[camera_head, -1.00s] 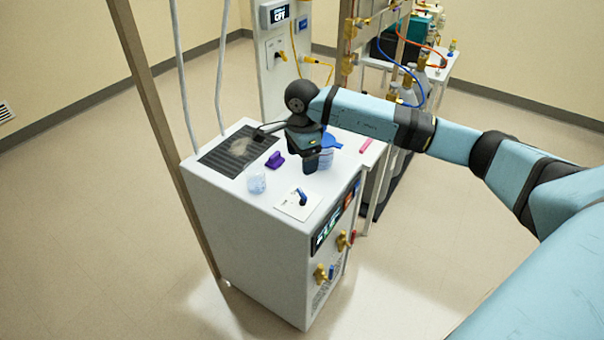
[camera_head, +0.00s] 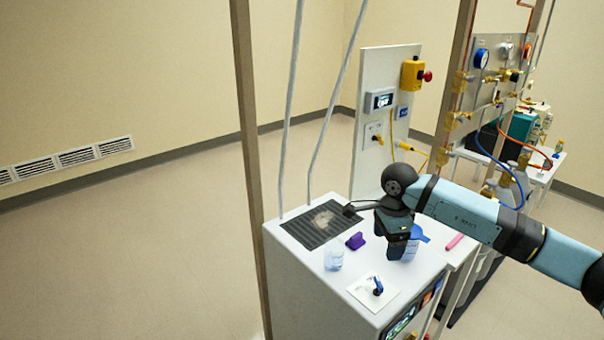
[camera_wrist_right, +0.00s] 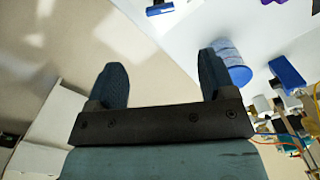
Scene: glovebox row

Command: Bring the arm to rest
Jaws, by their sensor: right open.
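My right arm (camera_head: 465,210) reaches in from the right over a white cabinet (camera_head: 300,280). Its gripper (camera_head: 394,252) hangs over the cabinet top, close to a blue-lidded jar (camera_head: 410,250) that it partly hides. In the right wrist view the two fingers (camera_wrist_right: 160,85) are spread wide with nothing between them. A blue-lidded thing (camera_wrist_right: 235,72) shows right beside one finger; I cannot tell if they touch. My left gripper is in neither view.
The cabinet top carries a dark grille (camera_head: 312,232), a purple block (camera_head: 356,241), a clear beaker (camera_head: 333,258), a white plate with a blue switch (camera_head: 377,287) and a pink bar (camera_head: 455,241). A panel (camera_head: 385,110) stands behind. The floor at left is clear.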

